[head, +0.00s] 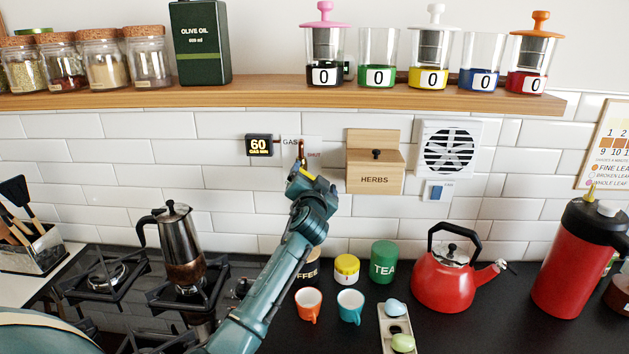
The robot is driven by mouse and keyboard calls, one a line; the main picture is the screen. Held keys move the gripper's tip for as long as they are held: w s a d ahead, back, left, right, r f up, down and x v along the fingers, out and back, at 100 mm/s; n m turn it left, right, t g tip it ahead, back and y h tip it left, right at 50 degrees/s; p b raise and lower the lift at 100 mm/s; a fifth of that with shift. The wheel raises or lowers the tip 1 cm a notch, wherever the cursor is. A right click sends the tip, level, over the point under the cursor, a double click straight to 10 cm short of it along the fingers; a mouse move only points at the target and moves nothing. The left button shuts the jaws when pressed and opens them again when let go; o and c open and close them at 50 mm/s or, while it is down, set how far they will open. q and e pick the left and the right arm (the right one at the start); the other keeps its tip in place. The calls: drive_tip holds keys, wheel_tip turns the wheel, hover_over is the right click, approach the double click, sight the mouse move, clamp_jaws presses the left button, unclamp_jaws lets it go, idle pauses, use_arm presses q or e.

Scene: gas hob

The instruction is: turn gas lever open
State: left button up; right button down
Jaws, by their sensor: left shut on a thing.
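The gas lever (301,150) is a small brown-red lever on a white wall plate marked "GAS" and "SHUT". Only a short upright part of it shows above my left gripper (303,168). The left gripper is shut on the lever, its dark fingers at the lower part of the plate. The gripper and its yellow part hide the lever's lower end. A black display (259,145) reading "60" stands on the wall just left of the plate. My right gripper is not in view.
A wooden HERBS box (375,176) is close right of the plate, with a fan (449,149) beyond. A wooden shelf (270,92) runs above. Below are a moka pot (178,245) on the hob, a green TEA tin (384,262), cups and a red kettle (445,280).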

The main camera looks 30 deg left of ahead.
use_arm(q)
drive_tip(key=o, duration=1.2)
drive_tip(key=shift+s, duration=0.1)
drive_tip(key=b+v, duration=0.1)
drive_tip(key=v, duration=1.2)
